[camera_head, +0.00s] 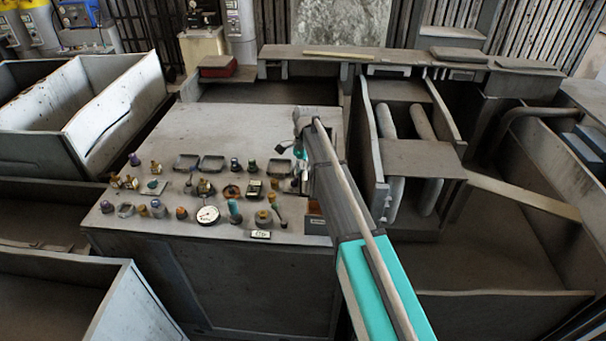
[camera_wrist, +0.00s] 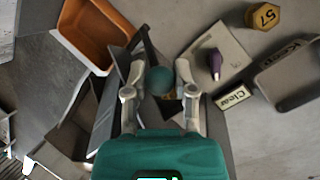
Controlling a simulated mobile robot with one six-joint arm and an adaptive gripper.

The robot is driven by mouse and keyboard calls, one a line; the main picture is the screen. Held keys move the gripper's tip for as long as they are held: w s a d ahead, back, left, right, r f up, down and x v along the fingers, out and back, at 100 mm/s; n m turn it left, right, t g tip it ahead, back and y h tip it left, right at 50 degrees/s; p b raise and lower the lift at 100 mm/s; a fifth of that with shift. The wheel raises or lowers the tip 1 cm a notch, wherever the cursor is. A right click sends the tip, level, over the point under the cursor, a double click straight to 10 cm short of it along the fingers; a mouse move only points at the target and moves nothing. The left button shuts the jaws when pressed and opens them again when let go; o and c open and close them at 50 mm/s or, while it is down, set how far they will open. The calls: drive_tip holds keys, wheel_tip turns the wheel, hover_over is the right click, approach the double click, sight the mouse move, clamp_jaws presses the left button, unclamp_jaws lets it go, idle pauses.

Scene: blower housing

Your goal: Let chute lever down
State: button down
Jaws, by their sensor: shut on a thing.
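A teal ball knob (camera_wrist: 160,81) sits between the fingertips of my gripper (camera_wrist: 160,68) in the wrist view, and the fingers are shut on it. It looks like the end of the chute lever, but no label on it can be read. The lever's shaft is mostly hidden behind the fingers and the gripper body. In the head view my gripper (camera_head: 299,181) is at the right edge of the control panel (camera_head: 250,125), largely covered by my arm. How far the lever is tilted cannot be told.
An orange tray (camera_wrist: 93,38) lies left of the fingers. A purple knob (camera_wrist: 214,63) and a "Clear" label (camera_wrist: 233,95) are close on the right. A round dial (camera_head: 207,214) and several knobs crowd the panel's front. The panel's back half is bare.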

drive_tip(key=shift+w+d, duration=0.1)
drive_tip(key=shift+w, duration=0.1)
drive_tip(key=c, duration=0.5)
unclamp_jaws()
drive_tip(key=shift+d, duration=0.1)
drive_tip(key=shift+o, duration=0.4)
drive_tip(key=shift+s, duration=0.15)
drive_tip(key=shift+c, duration=0.2)
